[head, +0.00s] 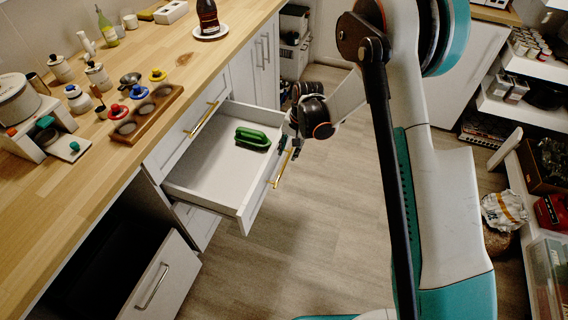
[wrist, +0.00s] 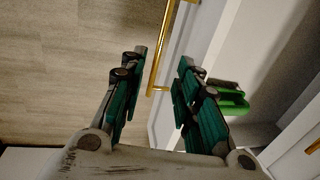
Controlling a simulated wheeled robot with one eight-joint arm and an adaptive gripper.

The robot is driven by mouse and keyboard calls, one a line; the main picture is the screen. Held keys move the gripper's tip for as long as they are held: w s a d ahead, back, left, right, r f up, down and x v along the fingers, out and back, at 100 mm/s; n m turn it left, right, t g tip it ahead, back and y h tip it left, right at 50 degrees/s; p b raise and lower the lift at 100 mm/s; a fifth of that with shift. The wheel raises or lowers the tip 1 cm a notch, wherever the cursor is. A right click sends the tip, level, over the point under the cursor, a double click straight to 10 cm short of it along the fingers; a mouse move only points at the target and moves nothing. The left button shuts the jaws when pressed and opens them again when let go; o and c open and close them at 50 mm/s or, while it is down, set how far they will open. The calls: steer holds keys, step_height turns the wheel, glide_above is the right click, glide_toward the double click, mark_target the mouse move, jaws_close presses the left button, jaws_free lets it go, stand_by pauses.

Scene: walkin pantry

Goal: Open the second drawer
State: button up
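A white drawer (head: 245,205) stands pulled out below a shut drawer front (head: 185,140) with its own gold handle. The open drawer holds a green object (head: 252,138), which also shows in the wrist view (wrist: 232,100). A gold bar handle (head: 282,168) runs along the drawer's front; it also shows in the wrist view (wrist: 158,65). My gripper (head: 290,148) is at the far part of this front, by the handle. In the wrist view its two fingers (wrist: 160,75) are spread, with the handle between them in the picture. Contact with the handle cannot be told.
A lower-left front with a silver handle (head: 152,285) also stands out from the cabinet. The wooden counter (head: 60,220) above carries jars, a tray and a bottle. Shelves with goods (head: 540,65) line the right side. Floor (head: 300,250) is clear before the drawer.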

mark_target(284, 166)
steer(key=f+b, duration=0.1)
steer(key=f, duration=0.2)
steer(key=a+f+b, duration=0.1)
steer(key=f, duration=0.1)
steer(key=f+b, duration=0.1)
steer(key=f, duration=0.2)
steer(key=shift+w+a+f, duration=0.2)
steer(key=shift+a+f, duration=0.1)
steer(key=shift+f, duration=0.05)
steer(key=shift+c, duration=0.2)
jaws_close()
